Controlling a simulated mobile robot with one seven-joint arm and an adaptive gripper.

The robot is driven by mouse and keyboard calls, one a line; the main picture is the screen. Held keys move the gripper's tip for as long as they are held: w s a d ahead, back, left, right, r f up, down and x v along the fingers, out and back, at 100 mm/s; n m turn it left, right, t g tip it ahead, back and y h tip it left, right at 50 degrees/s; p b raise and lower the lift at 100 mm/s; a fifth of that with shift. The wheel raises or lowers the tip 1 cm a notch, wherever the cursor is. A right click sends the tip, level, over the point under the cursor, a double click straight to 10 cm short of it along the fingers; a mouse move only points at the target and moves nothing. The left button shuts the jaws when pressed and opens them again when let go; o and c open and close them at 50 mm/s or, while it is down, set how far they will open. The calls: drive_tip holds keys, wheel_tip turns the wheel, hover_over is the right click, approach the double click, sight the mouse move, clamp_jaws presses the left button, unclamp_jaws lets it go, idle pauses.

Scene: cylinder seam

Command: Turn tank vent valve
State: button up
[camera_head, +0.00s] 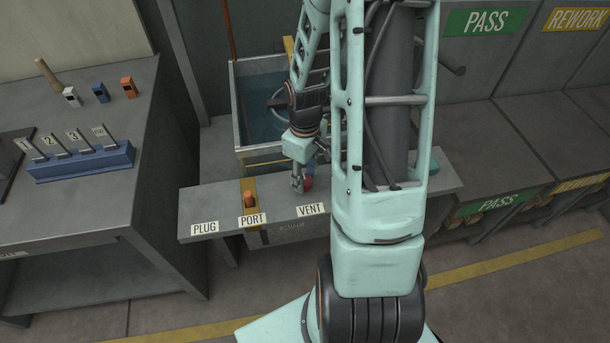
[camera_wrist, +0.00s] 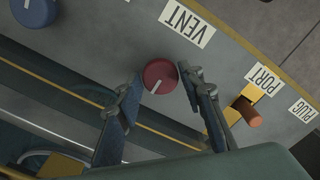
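The vent valve is a round red knob (camera_wrist: 160,74) with a pale pointer line, on the grey ledge by the VENT label (camera_wrist: 187,22). In the head view a small part of the red knob (camera_head: 308,182) shows beside my gripper (camera_head: 298,181). In the wrist view my gripper's two fingers stand apart, one on each side of the red knob's lower part. The fingers are open, and a gap shows between each fingertip and the knob. I cannot tell how far above the knob they are. My arm hides part of the ledge.
A blue knob (camera_wrist: 34,11) sits beside the red one. An orange plug (camera_head: 249,199) stands at the yellow PORT strip. A water tank (camera_head: 242,105) lies behind the ledge. The left bench holds a blue rack (camera_head: 82,163) and several small blocks.

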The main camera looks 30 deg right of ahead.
sight(305, 179)
drive_tip(key=shift+o, duration=1.1)
wheel_tip(305, 179, up, 12)
